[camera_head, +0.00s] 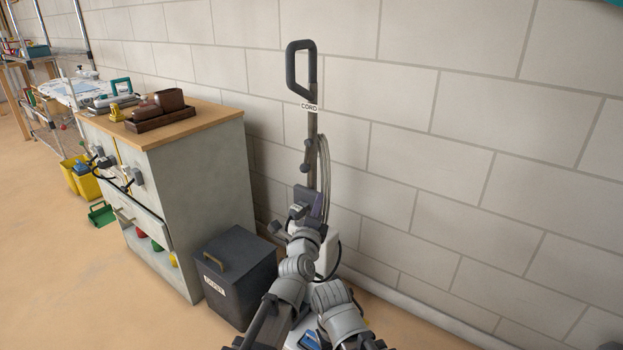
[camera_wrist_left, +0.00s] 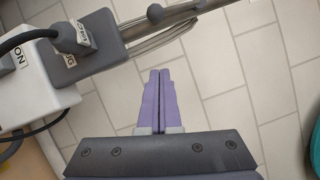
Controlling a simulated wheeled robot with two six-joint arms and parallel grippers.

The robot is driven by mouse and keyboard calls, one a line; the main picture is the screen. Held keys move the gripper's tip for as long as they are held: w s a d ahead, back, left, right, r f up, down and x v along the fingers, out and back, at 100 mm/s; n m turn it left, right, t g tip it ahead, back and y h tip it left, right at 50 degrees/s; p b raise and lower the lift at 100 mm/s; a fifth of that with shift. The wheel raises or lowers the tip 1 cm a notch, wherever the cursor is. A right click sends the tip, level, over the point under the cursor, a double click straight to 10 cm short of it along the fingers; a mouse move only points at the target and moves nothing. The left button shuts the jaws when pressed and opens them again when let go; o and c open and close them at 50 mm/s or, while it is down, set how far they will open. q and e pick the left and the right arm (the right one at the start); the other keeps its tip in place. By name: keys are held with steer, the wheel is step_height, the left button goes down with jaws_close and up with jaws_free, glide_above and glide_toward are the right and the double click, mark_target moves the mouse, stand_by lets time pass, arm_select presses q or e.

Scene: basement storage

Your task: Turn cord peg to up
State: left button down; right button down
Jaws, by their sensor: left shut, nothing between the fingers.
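An upright vacuum cleaner stands against the block wall, its dark pole (camera_head: 312,125) topped by a loop handle with a CORD label (camera_head: 309,107). A small dark peg (camera_head: 309,143) sticks out from the pole, with another dark knob (camera_head: 304,168) lower down. A grey cord (camera_head: 325,170) hangs coiled beside the pole. In the left wrist view a rounded peg (camera_wrist_left: 155,12) and the cord loops (camera_wrist_left: 165,40) lie beyond my fingertips. My left gripper (camera_head: 318,206) is shut and empty, below the peg and apart from it; its purple fingers show in the wrist view (camera_wrist_left: 160,74). My right gripper is out of view.
A dark lidded bin (camera_head: 238,270) stands left of the vacuum, beside a cabinet (camera_head: 205,165) with a wooden top. The wall at right is bare.

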arm_select(q)
steer(key=shift+w+a+r+p, duration=0.3)
steer(key=shift+w+r, duration=0.05)
steer(key=shift+w, duration=1.3)
steer(key=shift+w+a+r+p, duration=0.25)
steer(key=shift+w+r+p, duration=0.1)
steer(key=shift+w, duration=1.3)
steer(key=shift+w+a+r+p, duration=0.3)
steer(key=shift+w, duration=1.35)
